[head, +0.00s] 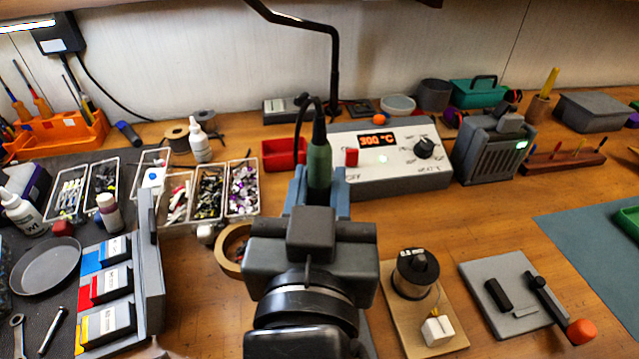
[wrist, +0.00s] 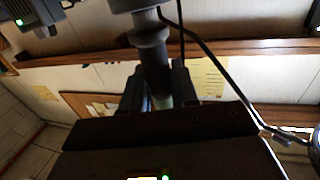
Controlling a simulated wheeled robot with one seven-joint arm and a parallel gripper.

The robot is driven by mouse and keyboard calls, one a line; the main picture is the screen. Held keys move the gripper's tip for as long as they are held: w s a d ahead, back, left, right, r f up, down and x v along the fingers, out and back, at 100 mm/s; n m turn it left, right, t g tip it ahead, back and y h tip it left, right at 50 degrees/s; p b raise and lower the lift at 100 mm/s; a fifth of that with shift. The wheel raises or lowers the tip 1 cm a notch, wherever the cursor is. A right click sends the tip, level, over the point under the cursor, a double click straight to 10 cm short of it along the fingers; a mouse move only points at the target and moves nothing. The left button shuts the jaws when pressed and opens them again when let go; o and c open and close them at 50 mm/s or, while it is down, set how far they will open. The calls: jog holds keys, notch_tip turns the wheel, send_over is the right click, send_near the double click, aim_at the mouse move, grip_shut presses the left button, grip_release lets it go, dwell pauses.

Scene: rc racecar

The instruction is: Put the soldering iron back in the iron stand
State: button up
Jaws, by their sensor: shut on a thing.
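The soldering iron (head: 319,165) has a green handle with a dark upper end and a black cord looping from its top. It stands about upright between the blue fingers of my gripper (head: 320,188), which is shut on it. In the wrist view the iron (wrist: 155,70) shows as a dark shaft between the dark fingers (wrist: 160,98). Its lower part and tip are hidden behind my gripper in the head view. I cannot make out the iron stand for sure; my gripper and wrist hide the middle of the bench.
The white soldering station (head: 395,160) reads 300 °C just behind and right of my gripper. A tape roll (head: 232,250) is close on the left. A wooden board (head: 455,343) with a black round part and a white block lies front right. Parts trays (head: 242,190) stand left.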

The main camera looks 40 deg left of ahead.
jog(key=shift+f+b, duration=0.35)
jog(key=shift+f, duration=0.25)
jog(key=o, duration=1.4)
jog(key=shift+o, duration=0.2)
jog(key=shift+s, duration=0.1)
jog(key=shift+s+d+r+p, duration=0.3)
jog(key=shift+s+d, duration=0.35)
jog(key=shift+s, duration=0.3)
jog(key=shift+s+d+r+p, duration=0.15)
jog(key=shift+s+d+r, duration=0.25)
jog(key=shift+s+d, duration=0.4)
jog(key=shift+s+d+r+p, duration=0.3)
jog(key=shift+s+d, duration=0.25)
jog(key=shift+s, duration=0.5)
